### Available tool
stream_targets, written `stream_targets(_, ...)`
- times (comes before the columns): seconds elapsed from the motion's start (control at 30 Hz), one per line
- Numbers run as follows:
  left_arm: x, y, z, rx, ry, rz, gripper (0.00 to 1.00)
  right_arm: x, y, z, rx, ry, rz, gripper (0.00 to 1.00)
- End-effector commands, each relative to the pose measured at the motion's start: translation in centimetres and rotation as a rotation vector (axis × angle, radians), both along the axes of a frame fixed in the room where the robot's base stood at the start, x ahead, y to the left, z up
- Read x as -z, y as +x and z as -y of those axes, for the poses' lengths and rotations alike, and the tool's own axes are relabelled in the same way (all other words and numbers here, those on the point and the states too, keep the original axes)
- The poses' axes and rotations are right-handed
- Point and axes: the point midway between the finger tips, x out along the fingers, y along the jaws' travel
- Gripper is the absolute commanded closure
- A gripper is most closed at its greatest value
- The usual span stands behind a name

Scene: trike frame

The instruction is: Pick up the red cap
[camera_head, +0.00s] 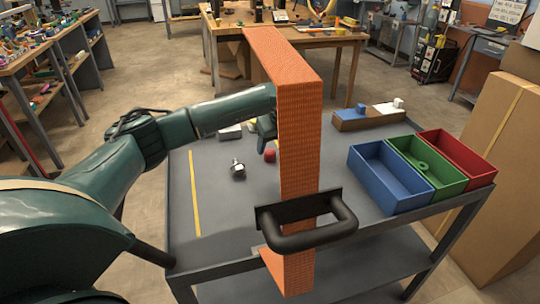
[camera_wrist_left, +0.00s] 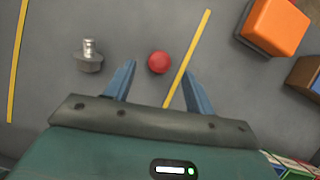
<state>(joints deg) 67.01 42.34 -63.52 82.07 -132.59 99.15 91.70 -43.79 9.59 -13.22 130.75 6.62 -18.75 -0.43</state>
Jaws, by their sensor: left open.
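The red cap (camera_head: 269,155) lies on the grey table top and looks like a small round ball. In the head view it is just left of the tall orange panel. In the left wrist view the red cap (camera_wrist_left: 159,62) lies a little beyond the fingertips, between their lines. My left gripper (camera_wrist_left: 159,78) is open, with its two blue fingers spread and nothing between them. In the head view my left gripper (camera_head: 267,130) is partly hidden by the panel, just behind and above the cap. My right gripper is not in view.
The tall orange panel (camera_head: 300,130) with a black handle (camera_head: 308,232) blocks much of the table. A metal fitting (camera_head: 238,169) lies left of the cap. Blue (camera_head: 382,185), green (camera_head: 428,182) and red (camera_head: 472,167) bins stand at the right. The table's left part is mostly clear.

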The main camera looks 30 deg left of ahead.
Motion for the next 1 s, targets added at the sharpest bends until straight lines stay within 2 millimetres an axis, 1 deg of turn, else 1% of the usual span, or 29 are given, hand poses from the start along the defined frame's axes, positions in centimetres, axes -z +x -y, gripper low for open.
stream_targets(0.03, 0.9, 0.1, -0.5, -0.003, 0.002, -0.005, 0.45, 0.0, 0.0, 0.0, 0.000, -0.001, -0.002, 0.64)
stream_targets(0.1, 1.9, 0.3, -0.8, -0.002, 0.001, -0.004, 0.45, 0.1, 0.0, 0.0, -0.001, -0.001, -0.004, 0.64)
stream_targets(0.2, 2.8, 0.5, -1.2, -0.002, 0.000, -0.002, 0.45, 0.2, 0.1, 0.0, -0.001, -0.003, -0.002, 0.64)
stream_targets(0.3, 3.2, 0.6, -1.4, -0.001, -0.001, -0.001, 0.45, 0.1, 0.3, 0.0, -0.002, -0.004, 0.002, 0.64)
stream_targets(0.5, 3.2, 0.7, -1.3, 0.000, 0.000, 0.000, 0.46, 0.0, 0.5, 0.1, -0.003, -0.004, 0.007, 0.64)
stream_targets(1.0, 3.2, 0.7, -1.3, 0.000, 0.000, 0.000, 0.87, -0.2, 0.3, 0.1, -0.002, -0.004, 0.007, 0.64)
